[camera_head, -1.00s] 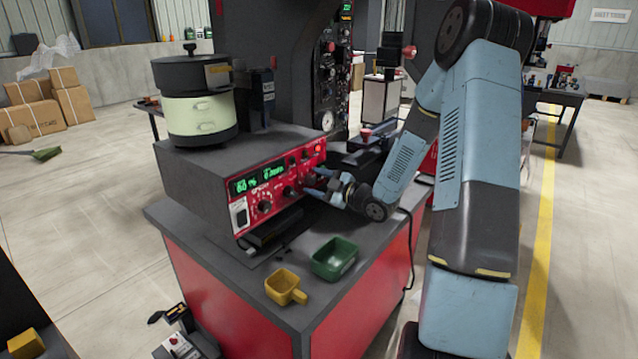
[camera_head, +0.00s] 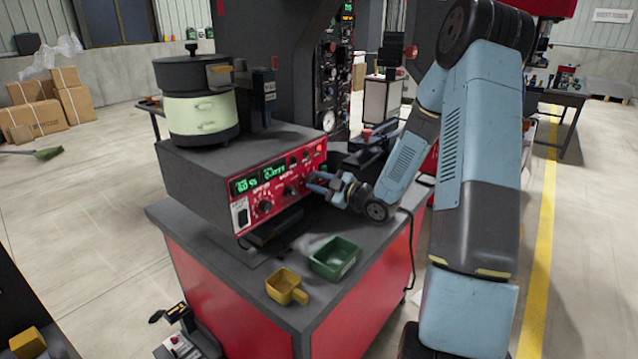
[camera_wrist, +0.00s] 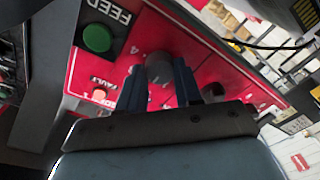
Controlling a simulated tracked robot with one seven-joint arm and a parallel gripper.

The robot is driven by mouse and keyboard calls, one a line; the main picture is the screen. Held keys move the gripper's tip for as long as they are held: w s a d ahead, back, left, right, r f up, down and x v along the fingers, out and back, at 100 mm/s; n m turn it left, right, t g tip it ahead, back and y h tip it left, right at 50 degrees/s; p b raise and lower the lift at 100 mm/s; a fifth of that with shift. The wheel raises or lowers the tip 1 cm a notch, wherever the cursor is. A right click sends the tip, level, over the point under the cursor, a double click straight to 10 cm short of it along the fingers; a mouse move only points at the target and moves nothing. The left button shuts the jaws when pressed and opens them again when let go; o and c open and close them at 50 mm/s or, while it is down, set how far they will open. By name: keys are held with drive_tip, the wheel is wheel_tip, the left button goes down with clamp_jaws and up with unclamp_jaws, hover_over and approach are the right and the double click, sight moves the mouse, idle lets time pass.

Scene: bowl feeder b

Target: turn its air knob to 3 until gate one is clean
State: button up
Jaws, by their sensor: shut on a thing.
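My gripper (camera_head: 313,182) reaches the right part of the panel from the right. In the wrist view its two dark fingers (camera_wrist: 160,84) are shut on a dark grey round knob (camera_wrist: 160,68), one on each side. A digit 4 shows beside this knob; its name and pointer cannot be read. The bowl feeder (camera_head: 200,113) stands on the box, pale below and dark on top. Gate one cannot be made out.
A green bin (camera_head: 335,258) and a yellow scoop-like cup (camera_head: 287,287) sit on the bench top (camera_head: 245,262) below the panel. A green FEED button (camera_wrist: 97,38) and a FAULT lamp (camera_wrist: 99,93) are close to my fingers. A dark fixture (camera_head: 365,147) stands behind my gripper.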

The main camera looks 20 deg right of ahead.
drive_tip(key=m, duration=0.4)
drive_tip(key=shift+w+d+m+t, duration=0.1)
drive_tip(key=shift+m+t, duration=0.3)
drive_tip(key=shift+m, duration=1.8)
drive_tip(key=shift+r, duration=0.1)
drive_tip(key=o, duration=1)
drive_tip(key=shift+o, duration=0.2)
drive_tip(key=v, duration=1.3)
drive_tip(key=shift+s+d, duration=0.25)
drive_tip(key=shift+s, duration=0.05)
